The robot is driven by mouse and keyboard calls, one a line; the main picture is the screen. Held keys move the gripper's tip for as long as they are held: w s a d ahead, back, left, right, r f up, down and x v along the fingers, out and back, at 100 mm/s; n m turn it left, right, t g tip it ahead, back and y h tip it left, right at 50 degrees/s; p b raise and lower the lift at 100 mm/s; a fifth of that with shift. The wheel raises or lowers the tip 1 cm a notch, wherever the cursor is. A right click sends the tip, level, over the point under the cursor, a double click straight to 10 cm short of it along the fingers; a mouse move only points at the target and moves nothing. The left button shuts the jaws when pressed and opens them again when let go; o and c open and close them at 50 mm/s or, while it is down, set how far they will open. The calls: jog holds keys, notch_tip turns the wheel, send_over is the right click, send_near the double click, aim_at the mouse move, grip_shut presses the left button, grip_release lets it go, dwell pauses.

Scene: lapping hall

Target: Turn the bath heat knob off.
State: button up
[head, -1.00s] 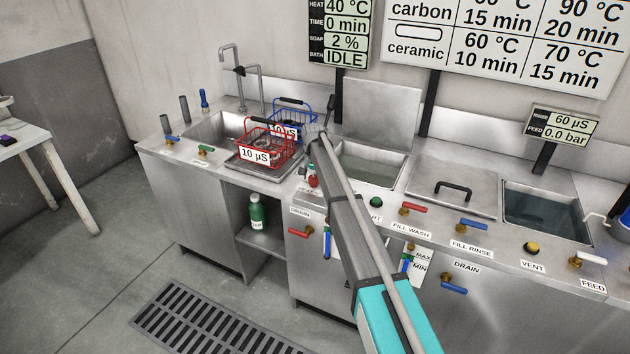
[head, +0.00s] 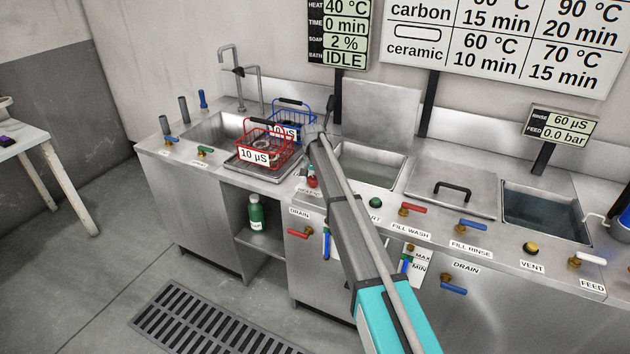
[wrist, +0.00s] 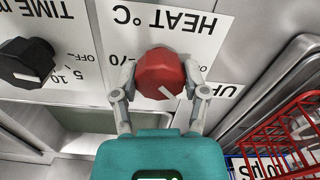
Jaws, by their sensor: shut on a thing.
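The red heat knob (wrist: 160,74) sits under the upside-down HEAT °C label in the wrist view, with a white pointer mark toward its lower right edge. A 70 mark shows to its left; other scale marks are hidden. My gripper (wrist: 158,88) is shut on the knob, one finger on each side. In the head view the red knob (head: 312,182) is small, at the counter's front left of the bath, below my gripper (head: 311,172). The bath display (head: 345,35) reads heat 40 °C, time 0 min, soap 2 %, IDLE.
A black time knob (wrist: 26,63) is beside the heat knob. A red wire basket (head: 266,143) and a blue one (head: 291,118) stand close by on the left. The open bath (head: 368,165) lies behind and right. Coloured valve handles line the front.

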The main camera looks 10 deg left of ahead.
jog(key=n, duration=0.3)
jog(key=shift+d+n, duration=0.1)
jog(key=shift+n, duration=1.9)
jog(key=o, duration=1.1)
jog(key=shift+o, duration=0.2)
jog(key=shift+r, duration=0.15)
